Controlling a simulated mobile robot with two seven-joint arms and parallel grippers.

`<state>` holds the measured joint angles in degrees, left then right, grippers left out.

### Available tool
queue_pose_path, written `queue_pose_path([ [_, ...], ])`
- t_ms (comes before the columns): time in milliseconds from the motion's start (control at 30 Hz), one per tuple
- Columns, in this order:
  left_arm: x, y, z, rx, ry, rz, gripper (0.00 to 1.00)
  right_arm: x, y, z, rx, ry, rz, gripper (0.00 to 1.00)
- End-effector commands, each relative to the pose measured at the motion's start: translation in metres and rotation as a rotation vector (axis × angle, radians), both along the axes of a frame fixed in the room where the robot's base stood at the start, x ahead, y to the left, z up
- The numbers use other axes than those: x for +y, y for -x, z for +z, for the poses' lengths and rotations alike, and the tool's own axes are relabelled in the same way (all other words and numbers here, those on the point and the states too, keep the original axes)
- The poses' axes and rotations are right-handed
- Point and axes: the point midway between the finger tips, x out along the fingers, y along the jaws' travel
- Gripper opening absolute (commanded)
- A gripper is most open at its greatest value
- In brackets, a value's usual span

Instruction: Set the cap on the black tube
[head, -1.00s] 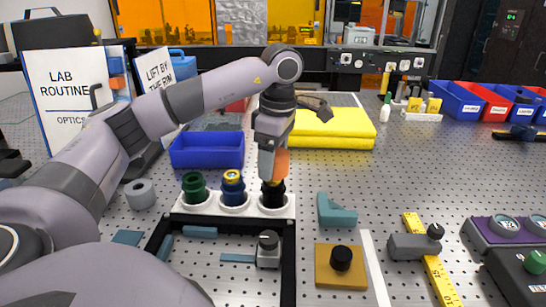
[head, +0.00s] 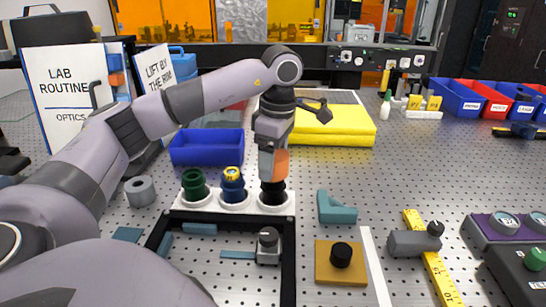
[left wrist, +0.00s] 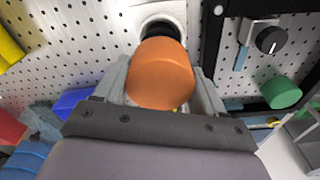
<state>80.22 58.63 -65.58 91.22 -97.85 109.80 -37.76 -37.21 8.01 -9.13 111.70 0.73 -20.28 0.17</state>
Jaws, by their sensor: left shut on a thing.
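The black tube (head: 273,193) stands upright in the right-hand place of a white holder (head: 254,211). My left gripper (head: 272,172) is directly above it, pointing down and shut on an orange cap (head: 281,163). The cap also fills the space between the fingers in the left wrist view (left wrist: 160,72). There, part of the black tube (left wrist: 160,30) shows just beyond the cap, which hides the rest. The cap is at the tube's top, but I cannot tell whether it is seated. My right gripper is not in view.
A blue tube (head: 232,184) with a gold ring and a green tube (head: 194,185) stand left of the black tube. A blue bin (head: 206,148) and a yellow stack (head: 330,127) lie behind. A teal bracket (head: 336,208) and brass plate (head: 341,272) lie to the right.

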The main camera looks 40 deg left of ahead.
Motion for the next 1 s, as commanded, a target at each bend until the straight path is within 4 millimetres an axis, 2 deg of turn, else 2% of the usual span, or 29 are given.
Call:
queue_pose_path([
  [1000, 0.000, 0.000, -0.026, 0.000, -0.001, 0.000, 0.37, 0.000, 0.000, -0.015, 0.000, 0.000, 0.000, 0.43],
])
